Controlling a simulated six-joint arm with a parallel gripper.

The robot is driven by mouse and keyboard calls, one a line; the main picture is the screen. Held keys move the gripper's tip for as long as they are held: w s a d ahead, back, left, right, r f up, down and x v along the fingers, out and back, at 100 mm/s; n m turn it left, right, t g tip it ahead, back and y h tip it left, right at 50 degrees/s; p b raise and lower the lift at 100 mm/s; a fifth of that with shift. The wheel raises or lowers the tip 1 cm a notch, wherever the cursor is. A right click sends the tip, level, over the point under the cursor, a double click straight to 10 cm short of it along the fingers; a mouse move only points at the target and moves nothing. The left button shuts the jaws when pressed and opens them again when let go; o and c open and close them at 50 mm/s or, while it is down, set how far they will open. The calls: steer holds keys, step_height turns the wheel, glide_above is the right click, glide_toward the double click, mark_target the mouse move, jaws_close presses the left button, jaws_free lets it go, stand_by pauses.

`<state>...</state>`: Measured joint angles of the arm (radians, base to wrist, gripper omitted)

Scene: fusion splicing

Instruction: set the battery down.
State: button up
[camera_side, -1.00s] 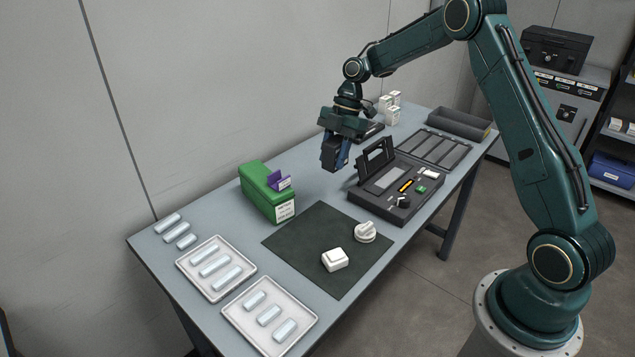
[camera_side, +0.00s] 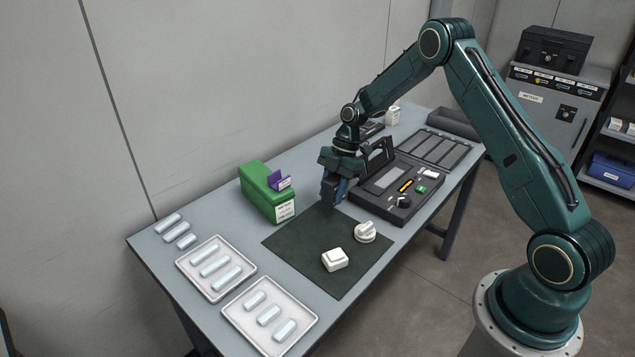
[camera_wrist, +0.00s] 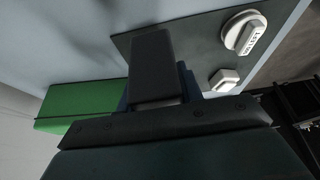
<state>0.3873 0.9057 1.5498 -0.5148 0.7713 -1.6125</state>
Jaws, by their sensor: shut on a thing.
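My gripper (camera_side: 332,194) points down over the far corner of the dark mat, between the green box and the black splicer case. It is shut on the battery (camera_side: 343,189), a dark blue block that mostly hides behind the near finger. In the wrist view, blue edges of the battery (camera_wrist: 189,84) show beside the dark finger. The dark mat (camera_side: 300,240) lies flat on the table. The battery's lower end is low, near the mat's far edge; I cannot tell whether it touches the surface.
The green box (camera_side: 262,195) with a purple piece stands left of my gripper. The black splicer case (camera_side: 385,200) with its raised lid is close on the right. A white round knob-like part (camera_side: 365,232) and a white block (camera_side: 335,260) sit on the mat.

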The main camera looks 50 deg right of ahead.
mark_target(332, 200)
steer(key=shift+f, duration=1.7)
steer(key=shift+f, duration=0.15)
steer(key=o, duration=1.2)
steer(key=shift+c, duration=0.2)
steer(key=v, duration=1.2)
